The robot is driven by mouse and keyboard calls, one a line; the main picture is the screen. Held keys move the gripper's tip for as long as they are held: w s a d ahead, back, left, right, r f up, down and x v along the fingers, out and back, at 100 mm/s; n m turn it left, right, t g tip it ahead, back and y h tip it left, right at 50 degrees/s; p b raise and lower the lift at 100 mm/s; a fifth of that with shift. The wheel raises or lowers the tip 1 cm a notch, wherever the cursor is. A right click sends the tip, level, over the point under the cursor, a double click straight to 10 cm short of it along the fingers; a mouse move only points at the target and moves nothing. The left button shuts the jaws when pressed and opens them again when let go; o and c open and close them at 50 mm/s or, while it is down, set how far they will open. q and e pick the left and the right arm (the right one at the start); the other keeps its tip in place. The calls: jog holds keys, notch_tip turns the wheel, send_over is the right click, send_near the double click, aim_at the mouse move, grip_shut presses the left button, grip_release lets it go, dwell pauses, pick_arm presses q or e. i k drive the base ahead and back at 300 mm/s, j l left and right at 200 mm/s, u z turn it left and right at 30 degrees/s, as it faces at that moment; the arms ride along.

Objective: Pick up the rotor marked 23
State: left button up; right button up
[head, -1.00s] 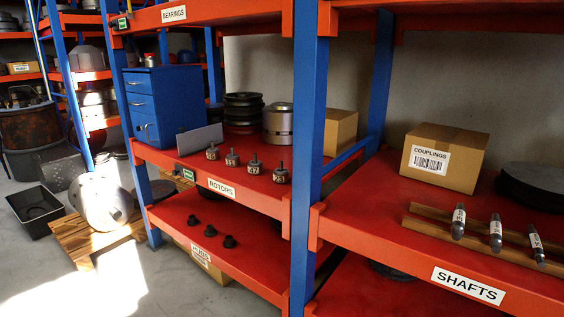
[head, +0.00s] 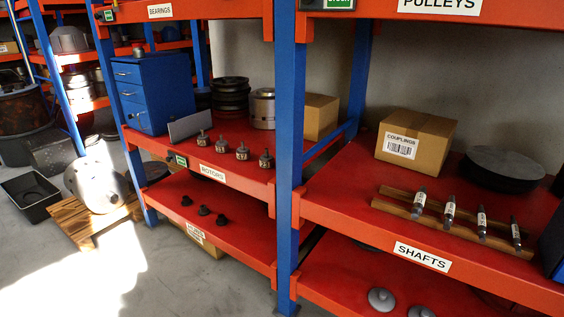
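Several small dark grey rotors with upright stems stand in a row on the red shelf labelled ROTORS, left of the blue post. The rightmost rotor (head: 266,160) is nearest the post; its label seemed to read 23 a second ago, but is too small to read surely now. Beside it stand another rotor (head: 242,152), then a third (head: 222,145), and the leftmost rotor (head: 204,138) near a grey plate. Their marks are not legible now. Neither of my grippers is in view.
The blue post (head: 289,150) rises just right of the rotors. A grey plate (head: 191,126), blue drawer cabinet (head: 155,95) and cardboard box (head: 320,117) stand around them. Right, the SHAFTS shelf (head: 345,205) holds shafts on wooden rails. Dark parts (head: 204,210) sit below.

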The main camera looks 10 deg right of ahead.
aim_at(266, 160)
jog(key=i+j+z, duration=0.1)
jog(key=z, duration=0.3)
jog(key=i+j+z, duration=0.1)
jog(key=z, duration=0.25)
jog(key=i+j+z, duration=0.1)
jog(key=z, duration=0.3)
jog(key=i+j+z, duration=0.25)
jog(key=j, duration=0.2)
jog(key=j+z, duration=0.25)
jog(key=j, duration=0.2)
jog(key=i+j+z, duration=0.1)
jog(key=j, duration=0.7)
jog(key=i+j, duration=0.1)
jog(key=j, duration=0.75)
jog(key=l+z, duration=0.05)
